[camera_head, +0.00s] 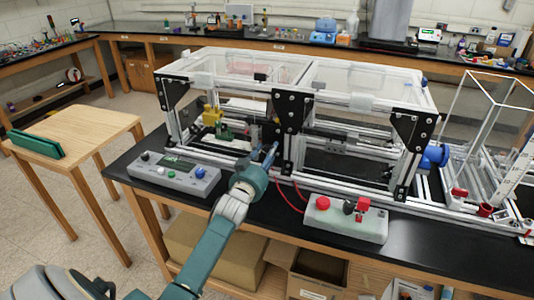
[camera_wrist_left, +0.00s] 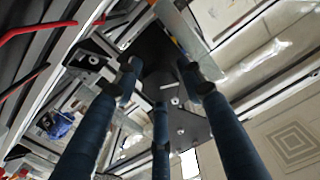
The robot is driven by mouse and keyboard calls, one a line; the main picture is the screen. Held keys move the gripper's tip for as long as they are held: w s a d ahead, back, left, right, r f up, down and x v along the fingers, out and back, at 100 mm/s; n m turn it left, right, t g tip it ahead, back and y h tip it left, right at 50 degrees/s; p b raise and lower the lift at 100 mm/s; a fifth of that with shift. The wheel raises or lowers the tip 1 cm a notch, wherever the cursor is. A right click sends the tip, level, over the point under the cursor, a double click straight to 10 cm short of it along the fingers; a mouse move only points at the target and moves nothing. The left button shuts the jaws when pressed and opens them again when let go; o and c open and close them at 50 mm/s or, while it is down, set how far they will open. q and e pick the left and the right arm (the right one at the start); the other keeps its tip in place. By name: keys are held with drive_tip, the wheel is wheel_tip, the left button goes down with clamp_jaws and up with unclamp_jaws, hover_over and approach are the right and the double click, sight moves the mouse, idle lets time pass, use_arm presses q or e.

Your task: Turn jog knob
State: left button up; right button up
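A grey control panel (camera_head: 185,182) with a small display lies on the black bench at the left. It carries a black knob (camera_head: 145,155), a green button (camera_head: 171,174) and a blue knob (camera_head: 199,171). A second grey box (camera_head: 340,225) at the right carries a red button (camera_head: 323,203), a black knob (camera_head: 349,207) and a red part (camera_head: 363,204). I cannot tell which is the jog knob. My left gripper (camera_head: 270,153) is at the frame's middle post, right of the panel. In the left wrist view its fingers (camera_wrist_left: 160,90) are spread and empty, facing a black bracket plate.
The extrusion frame (camera_head: 345,198) with clear top panels stands close around my left gripper. Red cables run to the right box. A wooden table (camera_head: 90,122) with a green object (camera_head: 37,143) stands at the left. Bench space between panel and table is clear.

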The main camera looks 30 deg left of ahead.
use_arm(q)
drive_tip(key=c, duration=0.7)
use_arm(e)
drive_tip(key=shift+s, duration=0.55)
use_arm(q)
drive_tip(key=shift+n, duration=0.4)
use_arm(e)
drive_tip(key=shift+r, duration=0.1)
use_arm(q)
drive_tip(key=n+p, duration=0.1)
drive_tip(key=n, duration=0.3)
drive_tip(key=shift+n, duration=0.4)
drive_tip(key=shift+f+n+p, duration=0.1)
drive_tip(key=shift+n+p, duration=0.45)
drive_tip(key=shift+n, duration=1.65)
use_arm(e)
drive_tip(key=shift+w+r, duration=0.15)
drive_tip(key=shift+r, duration=0.75)
use_arm(q)
drive_tip(key=o, duration=0.8)
drive_tip(key=shift+o, duration=0.5)
